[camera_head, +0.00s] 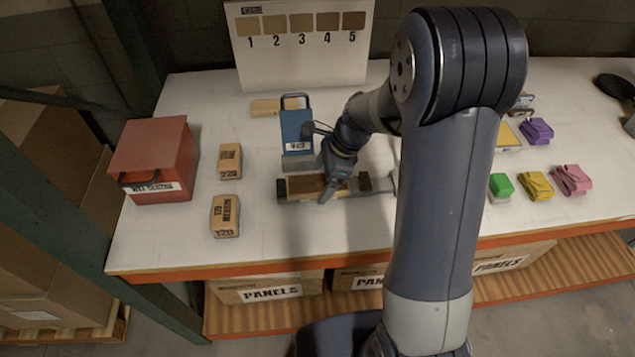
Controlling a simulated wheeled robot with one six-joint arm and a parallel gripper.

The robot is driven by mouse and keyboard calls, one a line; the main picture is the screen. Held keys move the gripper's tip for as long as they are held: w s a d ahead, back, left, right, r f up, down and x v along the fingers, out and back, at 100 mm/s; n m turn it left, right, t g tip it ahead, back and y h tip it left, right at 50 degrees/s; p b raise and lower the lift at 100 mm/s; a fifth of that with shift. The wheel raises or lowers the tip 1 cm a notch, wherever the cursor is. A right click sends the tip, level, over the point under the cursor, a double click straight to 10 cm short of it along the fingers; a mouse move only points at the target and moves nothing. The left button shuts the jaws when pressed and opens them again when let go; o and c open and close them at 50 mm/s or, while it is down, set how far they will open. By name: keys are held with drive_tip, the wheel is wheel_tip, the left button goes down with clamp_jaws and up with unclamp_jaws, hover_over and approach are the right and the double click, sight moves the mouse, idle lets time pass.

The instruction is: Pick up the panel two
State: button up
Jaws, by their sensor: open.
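A brown wooden panel (303,183) lies in a low grey holder (283,191) near the middle of the table. I cannot read a number on it, so I cannot tell whether it is panel two. My gripper (327,188) is open and points down over the right part of this panel, hiding some of it. I cannot tell whether the fingers touch the panel. A light wooden piece (265,108) lies farther back. A board (305,62) behind the table shows brown swatches numbered 1 to 5.
A blue container (295,128) stands just behind the holder. A red box (153,162) and two labelled blocks (225,216) are on the left. My arm hides the table's centre right.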

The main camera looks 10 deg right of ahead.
drive_tip(key=shift+f, duration=0.1)
drive_tip(key=shift+c, duration=0.2)
drive_tip(key=c, duration=1.1)
